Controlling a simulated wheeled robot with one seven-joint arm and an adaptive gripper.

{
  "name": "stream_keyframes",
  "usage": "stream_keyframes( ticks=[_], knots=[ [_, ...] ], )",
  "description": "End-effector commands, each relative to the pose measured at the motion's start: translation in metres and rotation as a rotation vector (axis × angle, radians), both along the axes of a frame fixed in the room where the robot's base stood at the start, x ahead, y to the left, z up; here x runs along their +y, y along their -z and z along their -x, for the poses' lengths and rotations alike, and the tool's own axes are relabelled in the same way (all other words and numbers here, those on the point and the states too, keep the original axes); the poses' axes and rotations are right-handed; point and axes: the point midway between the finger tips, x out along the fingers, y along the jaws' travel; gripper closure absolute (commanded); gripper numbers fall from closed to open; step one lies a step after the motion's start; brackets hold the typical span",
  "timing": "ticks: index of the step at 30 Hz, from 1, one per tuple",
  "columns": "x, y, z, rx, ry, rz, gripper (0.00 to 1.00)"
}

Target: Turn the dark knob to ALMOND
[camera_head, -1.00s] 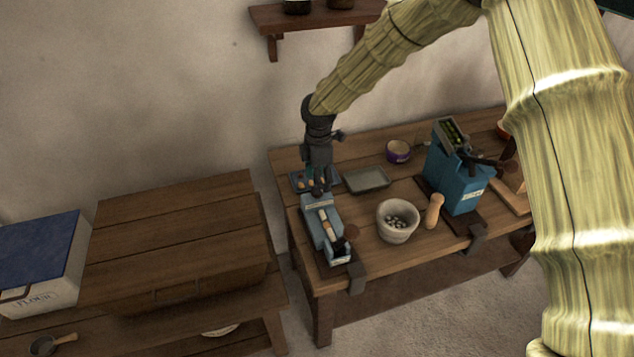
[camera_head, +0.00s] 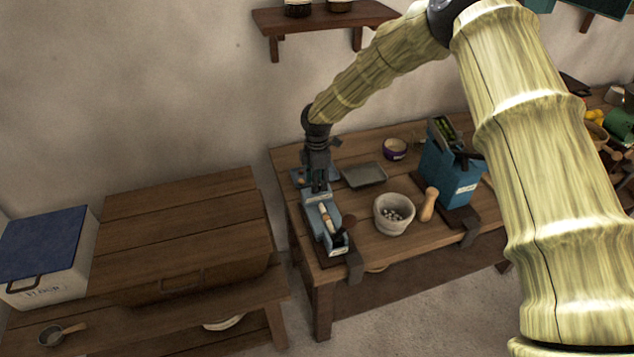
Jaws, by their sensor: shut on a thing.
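A small blue device (camera_head: 318,207) is clamped at the left front of the wooden table, with a pale strip along its sloping top. My gripper (camera_head: 319,188) points down at the back end of this device. Its fingers are close together, shut on a small dark thing at the device's back end, which I take to be the dark knob. The fingers hide most of it. The lettering on the device, ALMOND included, is too small to read. A round brown piece (camera_head: 349,221) stands at the device's right side, apart from my gripper.
A stone bowl (camera_head: 392,226) with small pale pieces, a wooden pestle-like piece (camera_head: 428,205) and a larger blue machine (camera_head: 447,176) stand to the right. A wooden chest (camera_head: 180,235) is left.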

Motion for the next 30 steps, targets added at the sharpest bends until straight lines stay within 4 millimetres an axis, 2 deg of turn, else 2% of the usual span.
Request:
stream_keyframes(
  ticks=[1, 8, 30],
  knots=[
    [0.001, 0.006, 0.005, 0.017, -0.001, 0.002, 0.93],
    [0.0, 0.013, 0.003, 0.024, -0.001, 0.004, 0.93],
    [0.0, 0.016, 0.005, 0.026, 0.048, 0.005, 0.92]
  ],
)
